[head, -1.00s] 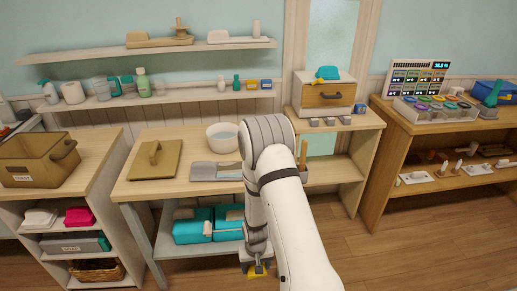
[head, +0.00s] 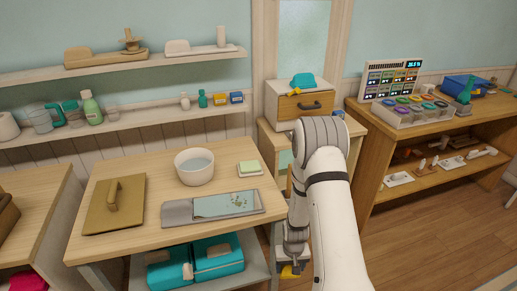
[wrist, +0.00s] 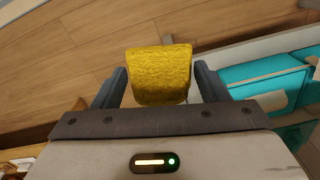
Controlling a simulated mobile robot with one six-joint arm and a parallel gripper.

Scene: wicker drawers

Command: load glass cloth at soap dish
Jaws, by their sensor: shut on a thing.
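My gripper (head: 291,262) is low beside the right end of the wooden table and is shut on a yellow cloth (head: 289,272). In the wrist view the yellow cloth (wrist: 160,74) is a thick, rough-surfaced piece between the two dark fingers of my gripper (wrist: 161,88). I take it to be the glass cloth. A small pale square dish (head: 250,174) with a green top lies at the table's back right. It may be the soap dish, but I cannot tell for sure. The held cloth is below the tabletop and apart from this dish.
A white bowl of water (head: 194,173), a grey tray (head: 178,212) with a pale blue sheet, and a wooden board with a handle (head: 115,204) are on the table. Teal boxes (head: 218,256) sit on its lower shelf. A drawer cabinet (head: 293,105) stands behind. Floor is free at right.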

